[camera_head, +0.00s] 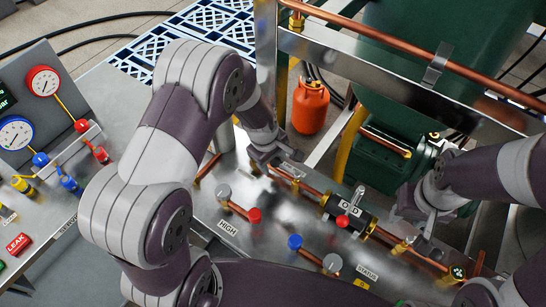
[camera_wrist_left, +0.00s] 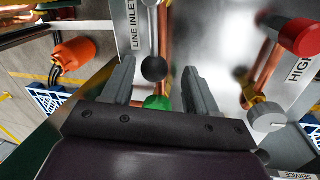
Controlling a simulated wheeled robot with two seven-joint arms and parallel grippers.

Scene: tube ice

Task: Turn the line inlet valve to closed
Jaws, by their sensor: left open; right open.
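The line inlet valve shows in the left wrist view as a lever with a black ball knob (camera_wrist_left: 153,69), beside the "LINE INLET" label (camera_wrist_left: 135,28). The lever looks roughly in line with the copper pipe (camera_wrist_left: 166,45) behind it. A green part (camera_wrist_left: 157,102) sits just below the knob. My left gripper (camera_wrist_left: 160,82) is open, one finger on each side of the knob, with gaps visible on both sides. In the head view my left gripper (camera_head: 274,158) is over the pipe and mostly hides the valve. My right gripper (camera_head: 424,207) is open and empty at the right.
A red-knobbed fitting (camera_head: 253,214) and a blue-knobbed one (camera_head: 295,242) stand on the metal panel nearby. A black sight-glass block (camera_head: 349,213) sits on the pipe to the right. An orange bottle (camera_head: 310,106) and a metal frame rail (camera_head: 360,68) are behind.

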